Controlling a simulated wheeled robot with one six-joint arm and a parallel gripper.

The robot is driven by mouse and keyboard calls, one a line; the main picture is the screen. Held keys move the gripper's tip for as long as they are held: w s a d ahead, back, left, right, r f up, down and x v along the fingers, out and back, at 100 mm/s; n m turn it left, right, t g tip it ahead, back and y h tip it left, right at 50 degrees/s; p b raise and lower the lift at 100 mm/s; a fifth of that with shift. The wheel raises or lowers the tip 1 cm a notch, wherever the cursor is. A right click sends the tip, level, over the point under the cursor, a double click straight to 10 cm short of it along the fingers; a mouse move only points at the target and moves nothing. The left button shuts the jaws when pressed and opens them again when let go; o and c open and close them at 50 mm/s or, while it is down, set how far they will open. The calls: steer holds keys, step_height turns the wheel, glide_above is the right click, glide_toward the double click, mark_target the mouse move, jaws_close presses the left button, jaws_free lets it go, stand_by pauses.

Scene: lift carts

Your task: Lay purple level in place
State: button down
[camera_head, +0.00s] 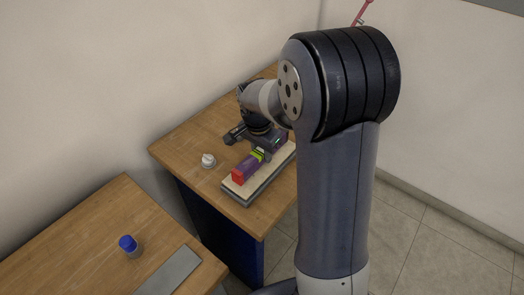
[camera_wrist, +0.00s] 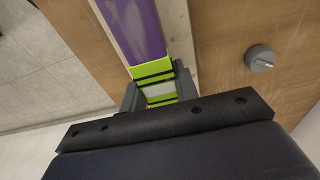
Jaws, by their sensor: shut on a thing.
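The purple level (camera_head: 247,167) has a red end cap and a lime-green middle. It lies lengthwise along a long pale-topped board with a grey edge (camera_head: 257,194) on the far wooden table. My gripper (camera_head: 262,151) is over the level's middle, pointing down. In the wrist view my gripper (camera_wrist: 158,91) is shut on the lime-green middle of the purple level (camera_wrist: 134,28), one finger on each side. The level runs roughly parallel to the board. I cannot tell whether it touches the board or is just above it. Its far end is partly hidden by my arm.
A small round grey-white thing (camera_head: 208,160) stands on the far table (camera_head: 185,143), left of the board; it also shows in the wrist view (camera_wrist: 260,58). A gap separates the tables.

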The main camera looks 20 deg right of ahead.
steer(key=shift+f+b, duration=0.45)
steer(key=shift+f, duration=0.15)
steer(key=c, duration=1)
jaws_free()
steer(key=r, duration=0.7)
steer(key=a+r, duration=0.1)
steer(key=r, duration=0.3)
steer(key=shift+s, duration=0.4)
steer(key=shift+f, duration=0.15)
steer(key=f, duration=0.7)
steer(key=d+f, duration=0.1)
steer(key=f, duration=0.2)
steer(key=shift+w+f, duration=0.15)
steer(key=shift+w, duration=0.2)
steer(key=shift+r+p, duration=0.25)
steer(key=shift+p, duration=0.1)
steer(key=shift+r, duration=0.1)
